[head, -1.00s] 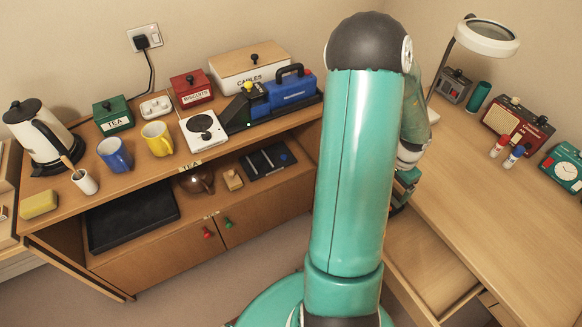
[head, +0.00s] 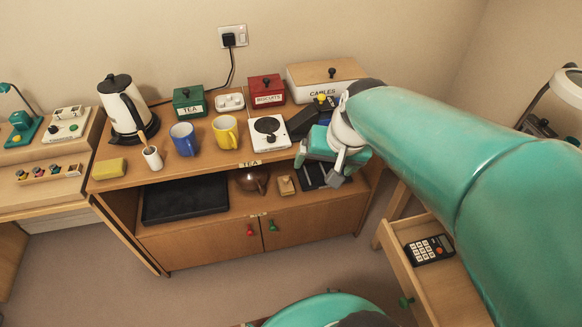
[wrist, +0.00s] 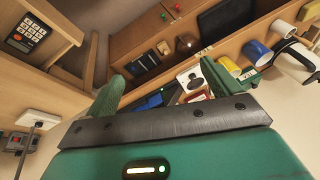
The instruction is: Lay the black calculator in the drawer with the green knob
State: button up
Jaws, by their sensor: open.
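The black calculator (head: 429,250) lies face up inside the open desk drawer (head: 456,293), towards its far end in the head view. The green knob (head: 407,302) is on the drawer's front. The wrist view also shows the calculator (wrist: 28,33) in the drawer at the upper left. My gripper (head: 335,172) is away from the drawer, up and to its left, in front of the sideboard's right end in the head view. Its two fingers stand apart in the wrist view (wrist: 160,88), with nothing held between them. My arm hides much of the desk.
The sideboard (head: 205,255) carries a kettle (head: 122,108), mugs, a white hotplate (head: 268,134), and tea, biscuits and cables boxes. Its shelf holds a black tray (head: 185,203) and a brown teapot. A lamp (head: 567,85) stands at the right. Floor between sideboard and drawer is clear.

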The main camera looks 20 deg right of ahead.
jog(key=s+a+r+n+t, duration=0.1)
jog(key=s+a+r+n, duration=0.3)
jog(key=a, duration=0.5)
jog(key=shift+s+r+n+h, duration=0.4)
jog(key=shift+s+n, duration=0.1)
jog(key=shift+s, duration=0.5)
